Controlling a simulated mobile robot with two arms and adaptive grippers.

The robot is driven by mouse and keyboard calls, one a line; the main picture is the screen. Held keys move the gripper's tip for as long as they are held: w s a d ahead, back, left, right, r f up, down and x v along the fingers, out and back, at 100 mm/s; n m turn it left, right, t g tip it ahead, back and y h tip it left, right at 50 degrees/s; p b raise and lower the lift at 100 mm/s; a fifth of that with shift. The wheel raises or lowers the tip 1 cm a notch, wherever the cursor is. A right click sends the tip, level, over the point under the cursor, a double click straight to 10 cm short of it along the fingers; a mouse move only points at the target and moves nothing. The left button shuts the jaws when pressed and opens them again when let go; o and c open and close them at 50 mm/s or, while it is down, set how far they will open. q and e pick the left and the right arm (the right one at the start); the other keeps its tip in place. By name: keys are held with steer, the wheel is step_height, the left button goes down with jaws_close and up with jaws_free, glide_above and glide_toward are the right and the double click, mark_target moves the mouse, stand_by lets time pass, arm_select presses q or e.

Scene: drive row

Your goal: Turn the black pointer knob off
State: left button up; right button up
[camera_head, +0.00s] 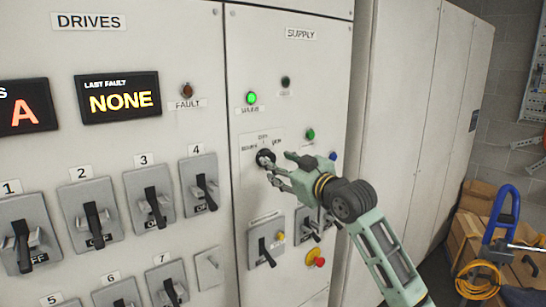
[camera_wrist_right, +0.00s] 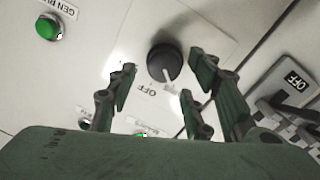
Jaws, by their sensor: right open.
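The black pointer knob (camera_head: 263,156) is on the supply cabinet, under a small plate with an OFF label above it. In the right wrist view the round knob (camera_wrist_right: 162,60) shows with a pale pointer mark at its lower edge, a little right of the upside-down OFF label (camera_wrist_right: 147,90). My right gripper (camera_head: 271,168) is at the knob, its fingers partly covering it in the head view. In the wrist view the right gripper (camera_wrist_right: 163,78) is open, with fingers either side of the knob and gaps visible. My left gripper is not in view.
A lit green lamp (camera_head: 251,98) is above the knob and a green button (camera_head: 310,134) is to its right. Black lever switches (camera_head: 266,245) and a red-yellow button (camera_head: 316,258) are below. A blue hand truck (camera_head: 500,215) and boxes stand at the far right.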

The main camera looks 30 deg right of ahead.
mark_target(271, 159)
steer(key=shift+w+p, duration=0.6)
steer(key=shift+w, duration=1.4)
steer(key=shift+c, duration=0.4)
steer(key=shift+s+a, duration=0.1)
steer(key=c, duration=1)
